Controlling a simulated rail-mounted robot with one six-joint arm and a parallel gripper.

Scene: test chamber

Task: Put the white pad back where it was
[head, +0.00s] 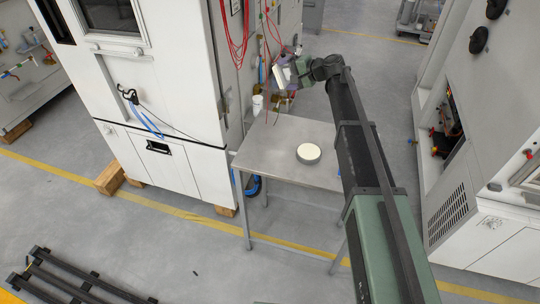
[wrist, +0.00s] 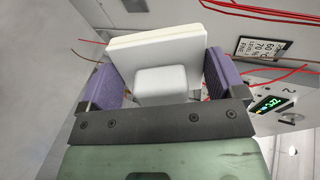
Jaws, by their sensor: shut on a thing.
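The white pad (head: 279,78) is in my gripper (head: 287,74), above the far end of the metal table and close to the side of the large white cabinet. In the wrist view the pad (wrist: 155,48) is a thick square slab with a smaller rounded white block (wrist: 161,83) on its near side. The purple fingers of my gripper (wrist: 158,76) stand at its left and right edges, shut on it. The pad looks tilted in the head view. The fingers hide part of its side edges.
Red cables (head: 232,45) hang along the cabinet side. Another grey cabinet (head: 478,130) stands right. Much of the tabletop is bare.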

